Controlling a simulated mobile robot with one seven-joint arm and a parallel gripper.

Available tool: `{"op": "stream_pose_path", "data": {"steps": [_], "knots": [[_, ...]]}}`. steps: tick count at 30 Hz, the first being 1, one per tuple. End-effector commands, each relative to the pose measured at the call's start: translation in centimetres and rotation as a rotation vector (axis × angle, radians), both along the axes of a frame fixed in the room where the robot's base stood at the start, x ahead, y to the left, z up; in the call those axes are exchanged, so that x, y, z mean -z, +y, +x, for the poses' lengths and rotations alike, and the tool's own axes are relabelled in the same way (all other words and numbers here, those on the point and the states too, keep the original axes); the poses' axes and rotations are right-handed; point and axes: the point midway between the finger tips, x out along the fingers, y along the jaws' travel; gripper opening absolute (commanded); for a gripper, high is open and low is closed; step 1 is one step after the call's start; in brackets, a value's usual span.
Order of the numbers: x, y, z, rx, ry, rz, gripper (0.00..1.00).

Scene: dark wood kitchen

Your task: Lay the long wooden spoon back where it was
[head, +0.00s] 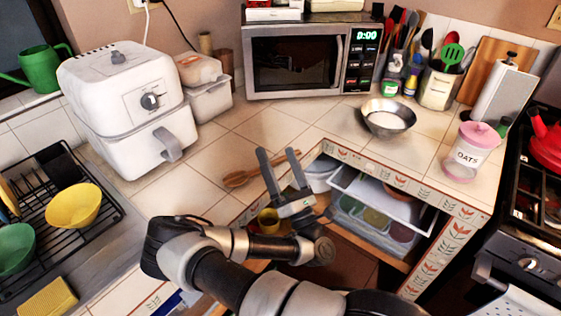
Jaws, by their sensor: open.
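The long wooden spoon (238,179) lies on the tiled counter, left of and behind my gripper, in front of the microwave. Its bowl end is at the left, and its handle runs to the right toward my gripper's fingers, where part of it is hidden. My gripper (279,158) is open, with its two grey fingers spread and pointing up and away in the picture, over the counter's front edge. I cannot tell whether a finger touches the spoon's handle.
An air fryer (125,100) stands at the left and a microwave (300,62) at the back. A metal bowl (388,118), an oats jar (468,152) and a utensil crock (438,88) stand at the right. Open shelves (385,205) below the counter hold containers.

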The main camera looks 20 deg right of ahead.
Motion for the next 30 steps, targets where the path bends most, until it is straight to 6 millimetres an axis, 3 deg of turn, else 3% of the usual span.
{"op": "stream_pose_path", "data": {"steps": [8, 22, 30], "knots": [[1.8, -0.4, -2.4, -0.001, 0.006, -0.004, 1.00], [8.9, -2.2, -11.9, 0.000, 0.004, -0.005, 1.00], [9.7, -2.6, -13.9, 0.001, 0.000, -0.001, 1.00]]}}
